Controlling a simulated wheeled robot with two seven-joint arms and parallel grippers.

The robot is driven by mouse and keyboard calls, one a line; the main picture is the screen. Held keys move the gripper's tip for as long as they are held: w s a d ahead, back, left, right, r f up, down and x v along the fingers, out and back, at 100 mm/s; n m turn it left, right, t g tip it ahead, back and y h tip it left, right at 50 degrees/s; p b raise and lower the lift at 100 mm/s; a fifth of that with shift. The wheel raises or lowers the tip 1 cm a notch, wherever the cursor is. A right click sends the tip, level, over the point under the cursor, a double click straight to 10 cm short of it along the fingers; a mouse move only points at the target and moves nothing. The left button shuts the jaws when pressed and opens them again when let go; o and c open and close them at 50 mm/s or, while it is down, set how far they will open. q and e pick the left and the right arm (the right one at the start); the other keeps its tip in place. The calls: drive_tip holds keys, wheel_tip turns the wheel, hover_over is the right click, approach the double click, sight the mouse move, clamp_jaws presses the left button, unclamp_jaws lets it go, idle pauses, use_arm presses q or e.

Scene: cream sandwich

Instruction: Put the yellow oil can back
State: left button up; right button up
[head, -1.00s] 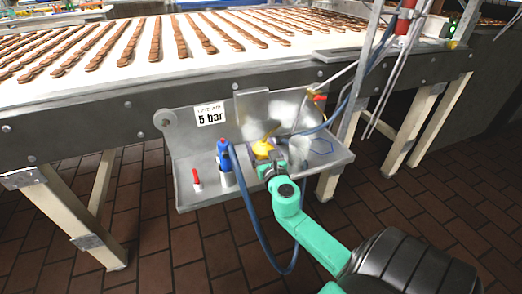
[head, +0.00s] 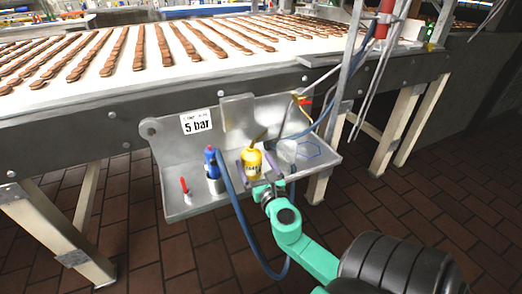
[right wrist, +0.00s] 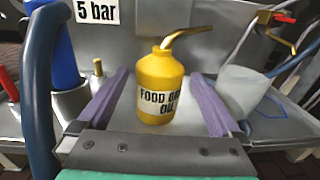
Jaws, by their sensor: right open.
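The yellow oil can (head: 251,160) stands upright on the metal shelf (head: 180,207), left of the blue hexagon outline (head: 309,150). In the right wrist view the can (right wrist: 161,82) shows its label and a brass spout bent to the right. My right gripper (head: 257,168) is open at the shelf's front. Its two purple fingers (right wrist: 160,88) lie on either side of the can, with a visible gap on each side. Whether the can sits in a marked spot is hidden. My left gripper is not in view.
A blue bottle in a metal cup (head: 214,172) and a red-tipped marker (head: 185,191) stand left of the can. A blue hose (head: 232,185) hangs in front of the shelf. A pale cup-like holder (right wrist: 243,92) is to the right.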

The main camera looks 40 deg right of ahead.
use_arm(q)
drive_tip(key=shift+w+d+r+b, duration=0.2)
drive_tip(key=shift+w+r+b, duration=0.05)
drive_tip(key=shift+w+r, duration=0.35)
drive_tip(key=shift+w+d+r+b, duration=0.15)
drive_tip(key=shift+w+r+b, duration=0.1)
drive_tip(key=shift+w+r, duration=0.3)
use_arm(e)
drive_tip(key=v, duration=0.6)
